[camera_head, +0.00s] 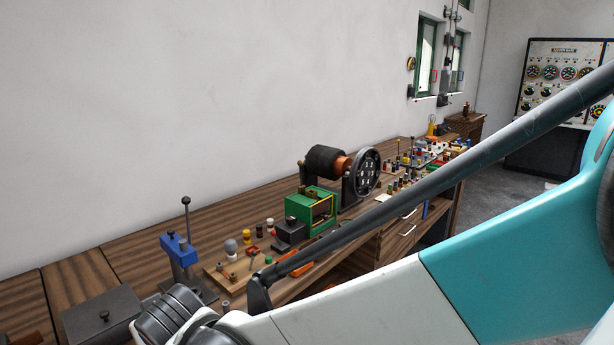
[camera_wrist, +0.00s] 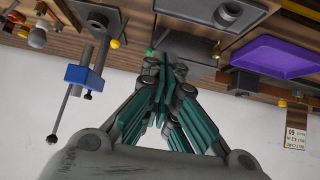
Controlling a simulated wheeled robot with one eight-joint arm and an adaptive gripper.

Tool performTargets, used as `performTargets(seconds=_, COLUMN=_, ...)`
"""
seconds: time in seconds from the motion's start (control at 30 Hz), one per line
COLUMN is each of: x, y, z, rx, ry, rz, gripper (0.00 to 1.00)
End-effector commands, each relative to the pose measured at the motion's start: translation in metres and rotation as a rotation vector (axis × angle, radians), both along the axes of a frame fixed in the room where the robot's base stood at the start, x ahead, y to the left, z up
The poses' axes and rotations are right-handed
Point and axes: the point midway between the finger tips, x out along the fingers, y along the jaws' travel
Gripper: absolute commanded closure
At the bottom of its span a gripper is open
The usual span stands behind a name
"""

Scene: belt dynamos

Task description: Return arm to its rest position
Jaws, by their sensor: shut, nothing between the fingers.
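My gripper (camera_wrist: 168,85) shows in the wrist view with its teal-lined fingers drawn together and nothing between them. It is over the workbench, near a grey metal plate. In the head view my arm crosses the lower right, and the gripper itself is not visible there. The wooden workbench (camera_head: 135,255) runs along the white wall.
On the bench stand a blue clamp on a post (camera_head: 180,247), a green box (camera_head: 312,212), a dark dynamo with a wheel (camera_head: 366,173) and a grey metal box (camera_head: 100,318). A purple tray (camera_wrist: 275,57) shows in the wrist view. A gauge panel (camera_head: 560,80) stands at the back right.

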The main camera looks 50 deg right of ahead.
Motion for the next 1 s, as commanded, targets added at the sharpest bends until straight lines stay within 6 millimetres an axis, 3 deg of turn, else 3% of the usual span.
performTargets(seconds=0.2, x=-0.056, y=-0.024, z=0.016, rx=0.002, ry=0.086, rz=-0.006, gripper=1.00)
performTargets(seconds=0.53, x=-0.135, y=-0.040, z=0.023, rx=0.021, ry=0.197, rz=0.013, gripper=1.00)
performTargets(seconds=0.7, x=-0.155, y=-0.041, z=0.023, rx=0.029, ry=0.223, rz=0.024, gripper=1.00)
performTargets(seconds=1.0, x=-0.159, y=-0.041, z=0.023, rx=0.030, ry=0.228, rz=0.027, gripper=1.00)
